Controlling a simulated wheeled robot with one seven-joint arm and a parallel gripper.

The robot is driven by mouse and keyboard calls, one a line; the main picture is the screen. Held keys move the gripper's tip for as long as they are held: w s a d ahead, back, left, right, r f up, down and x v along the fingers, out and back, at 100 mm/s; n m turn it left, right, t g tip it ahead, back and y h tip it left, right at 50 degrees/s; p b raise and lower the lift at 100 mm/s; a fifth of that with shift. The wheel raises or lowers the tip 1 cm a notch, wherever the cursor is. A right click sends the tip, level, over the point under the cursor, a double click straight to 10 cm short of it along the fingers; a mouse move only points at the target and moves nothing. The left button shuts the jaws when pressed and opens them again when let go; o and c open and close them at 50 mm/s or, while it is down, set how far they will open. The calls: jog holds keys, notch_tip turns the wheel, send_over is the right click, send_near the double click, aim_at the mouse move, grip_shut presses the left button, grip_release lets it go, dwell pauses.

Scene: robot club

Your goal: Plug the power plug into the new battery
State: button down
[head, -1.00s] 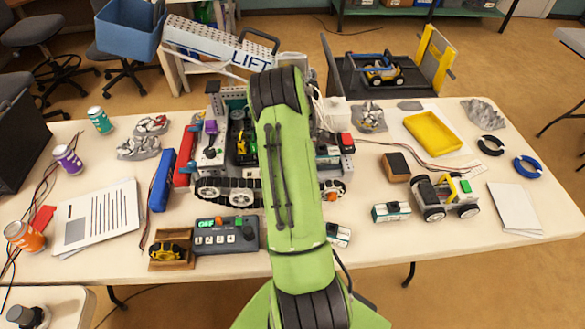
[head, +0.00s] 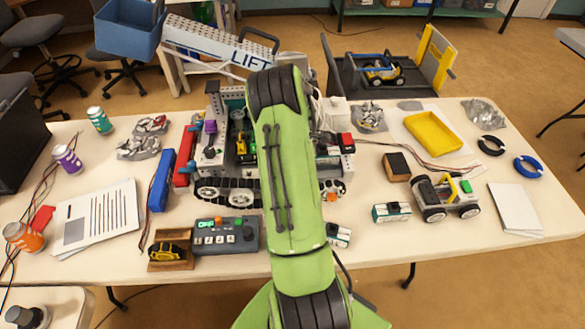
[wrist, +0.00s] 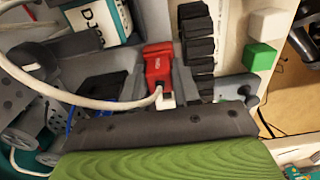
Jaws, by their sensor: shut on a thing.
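In the wrist view my gripper (wrist: 158,52) has its grey fingers shut on a red power plug (wrist: 157,66). A white cable loops from the plug's near end to the left. A white and teal battery (wrist: 93,20) with dark lettering sits at the upper left, close to the plug. I cannot tell whether the plug touches a socket. In the head view my green arm hides the gripper and the plug. Two similar white and teal packs lie on the table, one right of the arm (head: 391,212) and one beside it (head: 338,235); which is new I cannot tell.
A tracked robot (head: 222,190) stands mid-table behind my arm. A grey control box (head: 226,238) is at the front. A small wheeled robot (head: 445,195) and a yellow tray (head: 432,132) are to the right. In the wrist view black blocks (wrist: 197,45) stand close right of the plug.

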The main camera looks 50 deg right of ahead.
jog(key=shift+r, duration=0.1)
jog(key=shift+s+a+r+p, duration=0.1)
jog(key=shift+a+r+p, duration=0.1)
jog(key=shift+r+p, duration=0.75)
jog(key=shift+s+a+r+p, duration=0.15)
jog(key=shift+r+p, duration=0.35)
jog(key=shift+r, duration=0.8)
